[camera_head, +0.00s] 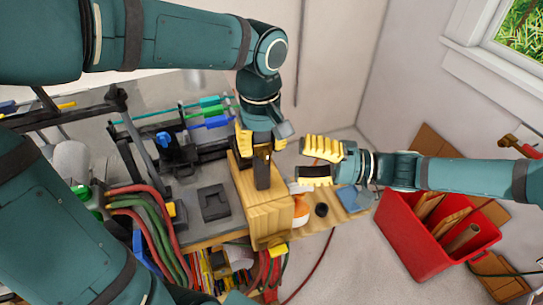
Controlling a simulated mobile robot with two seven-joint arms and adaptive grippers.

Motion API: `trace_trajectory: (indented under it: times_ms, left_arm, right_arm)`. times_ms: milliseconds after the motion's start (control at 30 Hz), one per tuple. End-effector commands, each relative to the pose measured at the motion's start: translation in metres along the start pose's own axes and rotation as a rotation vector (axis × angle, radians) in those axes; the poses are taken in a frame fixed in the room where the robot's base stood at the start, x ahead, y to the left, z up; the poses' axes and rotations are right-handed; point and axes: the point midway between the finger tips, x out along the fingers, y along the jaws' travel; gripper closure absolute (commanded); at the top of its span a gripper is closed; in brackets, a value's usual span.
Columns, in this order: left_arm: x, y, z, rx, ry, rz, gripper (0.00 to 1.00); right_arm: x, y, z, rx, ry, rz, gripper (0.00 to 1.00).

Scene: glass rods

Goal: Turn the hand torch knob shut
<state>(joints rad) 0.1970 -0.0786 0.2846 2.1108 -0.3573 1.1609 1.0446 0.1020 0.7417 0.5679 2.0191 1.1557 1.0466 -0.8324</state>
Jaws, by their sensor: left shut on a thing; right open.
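My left gripper (258,140) comes down from above with its yellow fingers shut on a dark, upright piece (263,172), which looks like the hand torch. This piece is in front of or on a light wooden block (266,218); I cannot tell whether it touches it. A small grey part (285,130) shows just right of the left fingers; I cannot tell whether it belongs to the torch. The knob is not clearly visible. My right gripper (322,160) comes in from the right, open and empty, with its yellow fingers pointing left, a short gap from the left gripper.
A grey bench (206,178) holds coloured rods with green and blue pieces (211,112) at the back. Red and green hoses (152,208) hang at the left. A red bin (422,255) with cardboard pieces stands at the right. An orange-and-white item (300,208) sits beside the block.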

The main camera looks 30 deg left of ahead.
Motion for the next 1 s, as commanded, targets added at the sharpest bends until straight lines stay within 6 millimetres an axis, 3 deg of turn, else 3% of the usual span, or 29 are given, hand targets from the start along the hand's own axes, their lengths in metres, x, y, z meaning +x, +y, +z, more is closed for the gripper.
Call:
trace_trajectory:
  times_ms: [100, 300, 767, 800, 933, 967, 1000]
  left_arm:
    - [0.002, -0.001, 0.001, 0.000, -0.006, -0.005, 1.00]
    - [0.002, -0.001, 0.001, 0.000, -0.006, -0.005, 1.00]
    - [0.003, -0.001, 0.001, 0.000, -0.006, -0.005, 1.00]
    - [0.003, -0.001, 0.001, 0.000, -0.006, -0.005, 1.00]
    - [0.003, -0.001, 0.001, 0.000, -0.006, -0.005, 1.00]
    - [0.003, -0.001, 0.001, 0.000, -0.006, -0.005, 1.00]
    - [0.003, -0.001, 0.001, 0.000, -0.006, -0.005, 1.00]
  right_arm:
    - [0.024, 0.001, 0.001, 0.002, -0.004, 0.000, 0.42]
    - [0.051, 0.001, 0.001, 0.002, -0.002, 0.000, 0.42]
    - [0.062, 0.001, 0.000, 0.001, 0.001, 0.002, 0.42]
    - [0.062, 0.001, 0.000, 0.001, 0.001, 0.002, 0.47]
    - [0.062, 0.001, 0.000, 0.001, 0.001, 0.002, 0.93]
    - [0.062, 0.001, 0.000, 0.001, 0.001, 0.002, 1.00]
    - [0.062, 0.001, 0.000, 0.001, 0.001, 0.002, 1.00]
